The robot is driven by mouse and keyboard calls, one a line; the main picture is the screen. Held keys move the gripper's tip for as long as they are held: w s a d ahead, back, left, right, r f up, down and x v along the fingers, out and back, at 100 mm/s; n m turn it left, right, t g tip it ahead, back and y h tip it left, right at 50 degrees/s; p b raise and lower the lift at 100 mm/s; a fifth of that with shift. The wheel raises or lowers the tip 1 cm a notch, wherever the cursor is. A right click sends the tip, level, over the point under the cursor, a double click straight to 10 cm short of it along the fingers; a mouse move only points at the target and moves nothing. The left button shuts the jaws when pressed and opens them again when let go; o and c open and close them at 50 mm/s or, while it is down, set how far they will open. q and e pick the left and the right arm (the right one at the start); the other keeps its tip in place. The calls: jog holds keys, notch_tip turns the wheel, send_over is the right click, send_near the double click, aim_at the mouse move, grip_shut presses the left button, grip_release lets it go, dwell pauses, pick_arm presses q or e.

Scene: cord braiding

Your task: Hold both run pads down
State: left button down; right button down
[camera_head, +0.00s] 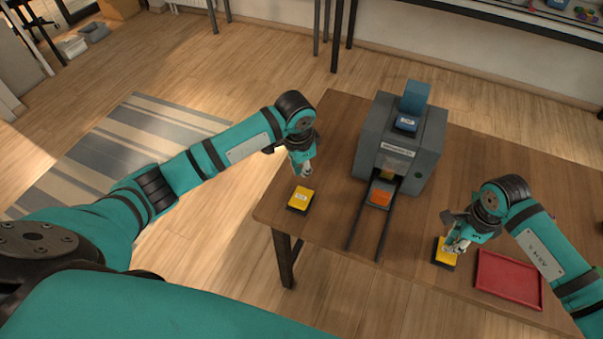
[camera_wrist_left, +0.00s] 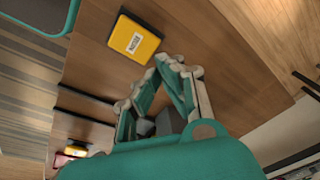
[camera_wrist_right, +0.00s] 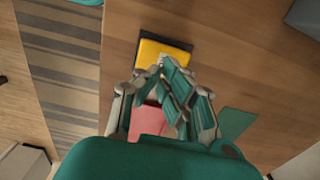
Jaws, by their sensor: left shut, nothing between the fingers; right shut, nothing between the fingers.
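The left run pad (camera_head: 301,196), yellow on a dark base with a printed label, lies near the table's left corner; the left wrist view also shows it (camera_wrist_left: 136,38). My left gripper (camera_head: 305,172) is shut and empty, just behind this pad and seemingly above the table, apart from the pad. The right run pad (camera_head: 441,257) is the same kind, left of the red tray; it also shows in the right wrist view (camera_wrist_right: 155,50). My right gripper (camera_head: 455,249) is shut and empty over this pad and partly hides it. I cannot tell whether its fingertips touch it.
A grey machine (camera_head: 408,140) with a blue top stands between my arms. Two dark rails (camera_head: 366,218) run from it to the front edge, with an orange block (camera_head: 380,197) near its opening. A red tray (camera_head: 508,280) lies at right. The wooden table (camera_head: 330,160) is otherwise mostly clear.

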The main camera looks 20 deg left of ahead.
aim_at(301, 198)
pick_arm(q)
jog(key=shift+m+g, duration=0.6)
jog(key=shift+g, duration=0.2)
jog(key=shift+s+d+f, duration=0.15)
jog(key=shift+s+f, duration=0.4)
jog(key=shift+f, duration=0.35)
jog(key=shift+s+d+f, duration=0.15)
jog(key=shift+s+f, duration=0.35)
jog(key=shift+f, duration=0.45)
jog(key=shift+s+d+f, duration=0.15)
jog(key=shift+s+f, duration=0.4)
jog(key=shift+f, duration=0.35)
jog(key=shift+f, duration=0.25)
jog(key=shift+f, duration=0.65)
pick_arm(e)
jog(key=shift+f, duration=0.15)
jog(key=shift+f, duration=0.85)
